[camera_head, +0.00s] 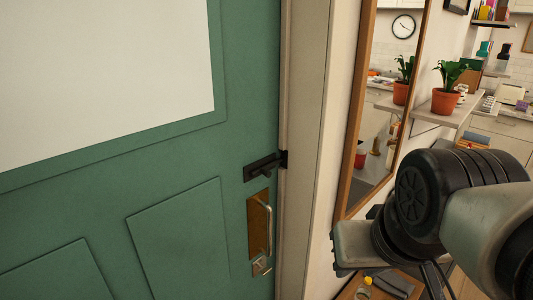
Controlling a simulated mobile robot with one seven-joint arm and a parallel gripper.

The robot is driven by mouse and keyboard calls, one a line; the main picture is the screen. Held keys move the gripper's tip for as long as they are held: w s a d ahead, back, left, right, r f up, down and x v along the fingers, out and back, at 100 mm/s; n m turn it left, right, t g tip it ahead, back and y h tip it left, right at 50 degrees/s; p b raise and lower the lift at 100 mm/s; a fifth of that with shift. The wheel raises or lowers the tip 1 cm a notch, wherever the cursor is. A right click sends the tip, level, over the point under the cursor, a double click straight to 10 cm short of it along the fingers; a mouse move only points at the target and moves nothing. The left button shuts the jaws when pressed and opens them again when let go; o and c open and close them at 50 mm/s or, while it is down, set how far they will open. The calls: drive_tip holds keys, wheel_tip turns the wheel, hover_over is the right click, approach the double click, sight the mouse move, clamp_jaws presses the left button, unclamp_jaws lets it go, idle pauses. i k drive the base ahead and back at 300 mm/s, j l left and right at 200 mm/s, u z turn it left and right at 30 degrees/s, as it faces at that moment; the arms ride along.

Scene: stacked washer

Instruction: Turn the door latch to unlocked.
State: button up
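The green door (180,135) fills the left of the head view and looks closed against its frame. A black latch (264,166) is mounted near the door's right edge. It lies roughly horizontal, with a small knob, and its right end meets a dark piece at the door frame. My arm comes in from the right, and what seems to be my gripper (352,244) is at its end, right of the door frame and lower than the latch. It is well apart from the latch. Its fingertips cannot be made out, and nothing is visibly held.
A brass plate with a pull handle (266,225) sits just below the latch. A wood-framed mirror (355,120) hangs right of the door frame (306,130). A shelf with a potted plant (446,100) stands further right. A low wooden surface with small items lies below my arm.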

sight(264, 270)
drive_tip(key=k+j+u, duration=0.1)
drive_tip(key=j+u, duration=0.35)
drive_tip(key=u, duration=0.2)
drive_tip(key=j+u, duration=0.35)
drive_tip(key=z, duration=1)
drive_tip(key=i+z, duration=0.1)
drive_tip(key=z, duration=0.25)
